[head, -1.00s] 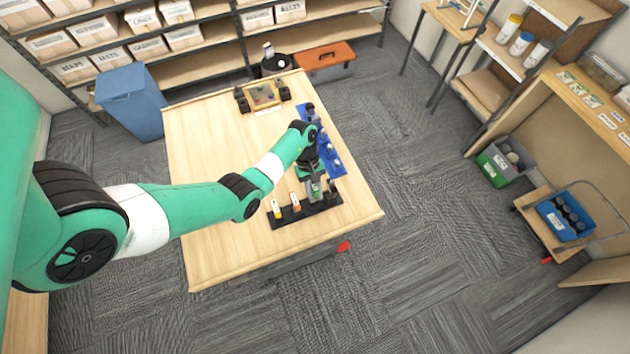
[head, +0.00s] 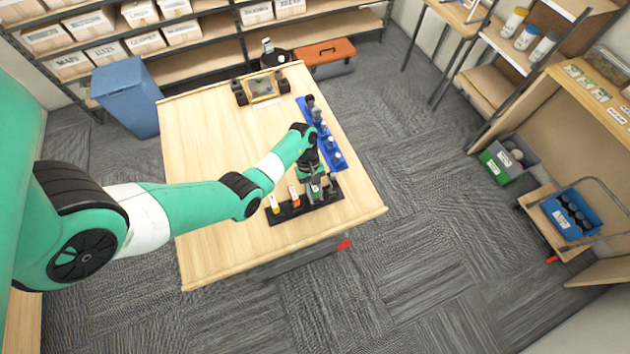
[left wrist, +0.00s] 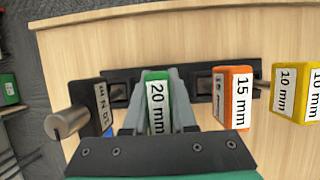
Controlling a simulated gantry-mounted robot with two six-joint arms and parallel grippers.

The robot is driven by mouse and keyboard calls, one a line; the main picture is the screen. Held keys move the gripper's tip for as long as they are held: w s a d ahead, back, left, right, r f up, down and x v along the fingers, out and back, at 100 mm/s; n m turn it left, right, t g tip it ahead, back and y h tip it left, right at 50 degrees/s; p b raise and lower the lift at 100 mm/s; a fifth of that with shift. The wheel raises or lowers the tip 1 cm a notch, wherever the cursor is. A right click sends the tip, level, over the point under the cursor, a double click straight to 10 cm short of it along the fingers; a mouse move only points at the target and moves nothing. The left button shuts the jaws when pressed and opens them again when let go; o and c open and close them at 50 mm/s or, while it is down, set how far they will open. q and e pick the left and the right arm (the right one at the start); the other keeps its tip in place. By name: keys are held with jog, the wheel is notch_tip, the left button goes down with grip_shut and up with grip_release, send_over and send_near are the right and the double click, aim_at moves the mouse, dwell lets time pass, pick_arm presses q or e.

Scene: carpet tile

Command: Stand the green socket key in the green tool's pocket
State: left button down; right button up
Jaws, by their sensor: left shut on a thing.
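The green socket key (left wrist: 156,104), labelled 20 mm, is between the two fingers of my left gripper (left wrist: 157,112), which is shut on it. In the head view the green key (head: 316,189) is at the right part of the black rack (head: 293,213), under my left gripper (head: 313,180). In the left wrist view the key is in line with the rack (left wrist: 190,78), with dark pockets on both sides of it. Its lower end is hidden, so I cannot tell how deep it sits. My right gripper is not in view.
An orange 15 mm tool (left wrist: 233,97) and a yellow 10 mm tool (left wrist: 311,92) stand to the right. A dark tool with a metal cylinder (left wrist: 70,122) is close on the left. A blue rack (head: 331,149) with several pieces lies behind. The table's left part is clear.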

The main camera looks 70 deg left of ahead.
pick_arm(q)
jog(key=shift+f, duration=0.1)
jog(key=c, duration=0.6)
grip_release()
jog(key=shift+c, duration=0.2)
jog(key=p+v, duration=0.2)
jog(key=v, duration=0.9)
jog(key=shift+r+p, duration=0.3)
